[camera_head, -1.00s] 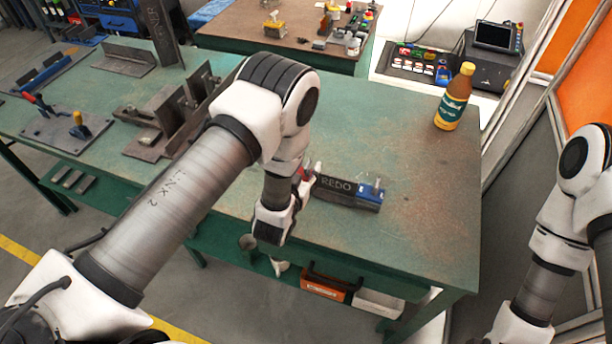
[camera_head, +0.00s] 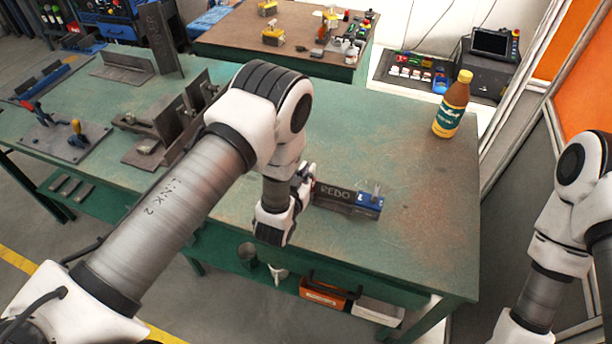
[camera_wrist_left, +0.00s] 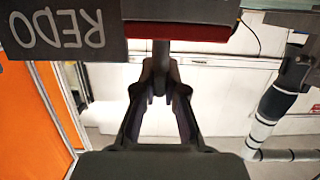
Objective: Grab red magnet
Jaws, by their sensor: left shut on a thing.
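The red magnet shows in the left wrist view as a dark red strip (camera_wrist_left: 185,31) with a dark stalk below it, beside a dark plate marked REDO (camera_wrist_left: 62,32). My left gripper (camera_wrist_left: 160,78) is shut on the magnet's stalk. In the head view my left gripper (camera_head: 307,177) is at the left end of the REDO plate (camera_head: 335,194), near the bench's front edge. The magnet is hidden there by the gripper. A blue piece (camera_head: 369,206) sits at the plate's right end. My right gripper is out of view.
The green bench (camera_head: 400,160) carries a juice bottle (camera_head: 453,104) at the right. Steel angle pieces (camera_head: 172,120) stand left of my arm. A clamp plate (camera_head: 66,135) lies further left. The bench's right half is mostly clear.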

